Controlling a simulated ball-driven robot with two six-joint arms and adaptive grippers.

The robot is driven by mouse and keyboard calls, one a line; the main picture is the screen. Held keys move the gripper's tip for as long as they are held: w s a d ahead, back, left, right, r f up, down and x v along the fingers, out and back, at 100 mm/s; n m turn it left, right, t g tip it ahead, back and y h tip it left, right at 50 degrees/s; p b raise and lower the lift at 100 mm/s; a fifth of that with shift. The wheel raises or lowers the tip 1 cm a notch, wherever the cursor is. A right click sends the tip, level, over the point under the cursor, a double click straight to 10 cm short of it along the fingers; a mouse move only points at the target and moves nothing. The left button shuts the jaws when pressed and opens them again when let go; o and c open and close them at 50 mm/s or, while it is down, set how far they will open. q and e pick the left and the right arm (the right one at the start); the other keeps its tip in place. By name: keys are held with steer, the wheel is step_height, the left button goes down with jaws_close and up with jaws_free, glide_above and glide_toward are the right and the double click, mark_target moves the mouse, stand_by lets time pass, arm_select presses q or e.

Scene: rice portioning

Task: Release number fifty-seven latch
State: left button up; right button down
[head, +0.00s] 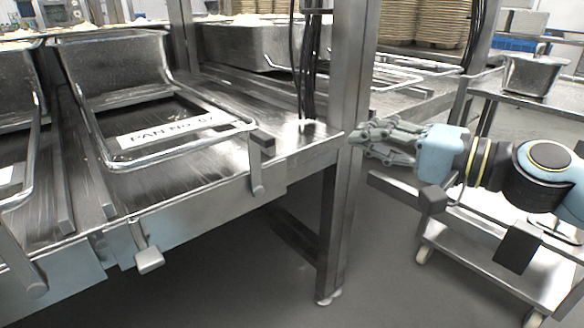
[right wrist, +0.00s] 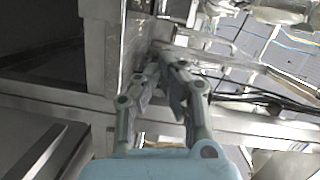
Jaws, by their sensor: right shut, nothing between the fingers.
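A steel pan (head: 115,75) with a wire frame sits in the rack at left. Its white label (head: 165,131) reads "PAN No." with the digits too blurred to be sure. A grey latch lever (head: 257,175) with a block-shaped top is on the front rail, right of this pan. A second latch lever (head: 147,258) hangs lower on the rail at left; I see no number on either. My right gripper (head: 362,146) is shut and empty, beside the rack's upright post and right of the levers. In the right wrist view its fingers (right wrist: 166,75) point at steel framework. My left gripper is not in view.
The steel upright post (head: 345,110) stands between my right gripper and the latch levers. The front rail (head: 215,200) runs along the rack. A wheeled steel cart (head: 470,265) is below my right arm. Grey floor is open in front of the rack.

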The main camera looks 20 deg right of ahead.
steer(key=shift+s+a+r, duration=0.1)
steer(key=shift+a+r, duration=0.25)
steer(key=shift+r, duration=0.1)
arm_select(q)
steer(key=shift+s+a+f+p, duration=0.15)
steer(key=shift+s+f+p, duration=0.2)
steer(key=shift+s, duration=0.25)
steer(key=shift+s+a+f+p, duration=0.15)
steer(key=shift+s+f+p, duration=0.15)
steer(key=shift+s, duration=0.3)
arm_select(e)
steer(key=w+a+f, duration=0.1)
steer(key=w+a, duration=0.6)
steer(key=a, duration=0.2)
steer(key=shift+f, duration=0.15)
steer(key=shift+a, duration=0.1)
